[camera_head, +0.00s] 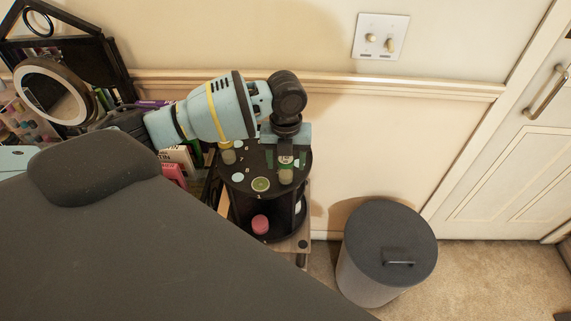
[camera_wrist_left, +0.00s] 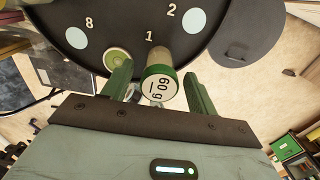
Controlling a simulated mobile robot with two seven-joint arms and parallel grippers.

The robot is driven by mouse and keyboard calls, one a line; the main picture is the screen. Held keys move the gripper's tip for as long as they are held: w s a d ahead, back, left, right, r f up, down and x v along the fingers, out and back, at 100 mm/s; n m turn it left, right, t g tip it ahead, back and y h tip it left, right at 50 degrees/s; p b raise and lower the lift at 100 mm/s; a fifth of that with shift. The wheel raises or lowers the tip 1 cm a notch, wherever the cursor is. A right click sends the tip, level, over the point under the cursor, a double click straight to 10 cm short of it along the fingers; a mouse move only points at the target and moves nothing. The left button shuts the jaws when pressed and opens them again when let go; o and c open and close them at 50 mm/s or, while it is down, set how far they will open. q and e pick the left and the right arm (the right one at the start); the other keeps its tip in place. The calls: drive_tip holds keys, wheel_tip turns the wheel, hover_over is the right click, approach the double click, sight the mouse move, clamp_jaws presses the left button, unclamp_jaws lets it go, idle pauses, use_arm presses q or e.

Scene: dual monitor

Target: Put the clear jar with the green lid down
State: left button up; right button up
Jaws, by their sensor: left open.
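The clear jar with the green lid (camera_head: 286,172) is at the front right of the top tier of a round black numbered stand (camera_head: 240,185). In the left wrist view its lid, marked "60 g" (camera_wrist_left: 158,86), faces the camera, and the jar (camera_wrist_left: 160,50) meets the black surface near the number 1. My left gripper (camera_head: 286,156) is over the jar. In the left wrist view the gripper (camera_wrist_left: 157,72) is open, with one green finger on each side of the jar and visible gaps. My right gripper is out of view.
A green disc (camera_head: 260,184) lies beside the jar, and another small jar (camera_head: 228,155) stands farther back. A pink-lidded item (camera_head: 260,224) sits on the lower tier. A grey bin (camera_head: 385,250) stands to the right. Books and a round mirror (camera_head: 52,92) crowd the left.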

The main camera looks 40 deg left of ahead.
use_arm(q)
wheel_tip(320, 180, up, 10)
drive_tip(key=shift+r, duration=0.1)
idle(0.4)
